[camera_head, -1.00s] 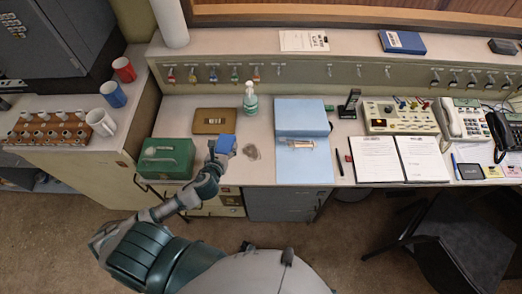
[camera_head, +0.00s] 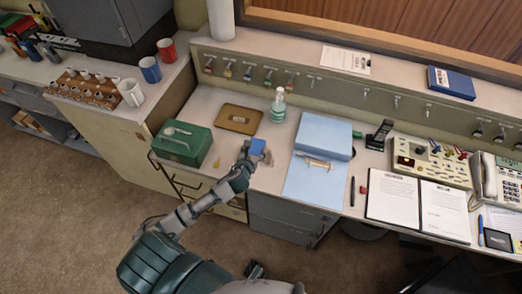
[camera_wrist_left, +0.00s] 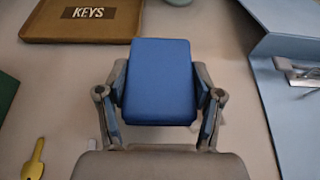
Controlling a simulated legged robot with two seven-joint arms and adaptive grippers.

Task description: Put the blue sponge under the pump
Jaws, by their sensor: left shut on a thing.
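The blue sponge (camera_head: 257,146) is between the fingers of my left gripper (camera_head: 250,155), which is shut on it. In the left wrist view the sponge (camera_wrist_left: 161,80) fills the space between the fingers of the gripper (camera_wrist_left: 160,105). I cannot tell whether the sponge touches the desk. The pump (camera_head: 279,105) is a clear bottle with green liquid and a white top. It stands upright on the desk, behind and slightly right of the sponge, apart from it. In the left wrist view only a bit of its base (camera_wrist_left: 176,2) shows at the top edge. My right gripper is not in view.
A brown tray marked KEYS (camera_head: 240,119) lies behind and left of the gripper. A green box (camera_head: 183,143) stands to the left, a blue folder (camera_head: 323,135) to the right. A brass key (camera_wrist_left: 34,160) lies on the desk. Bare desk shows between sponge and pump.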

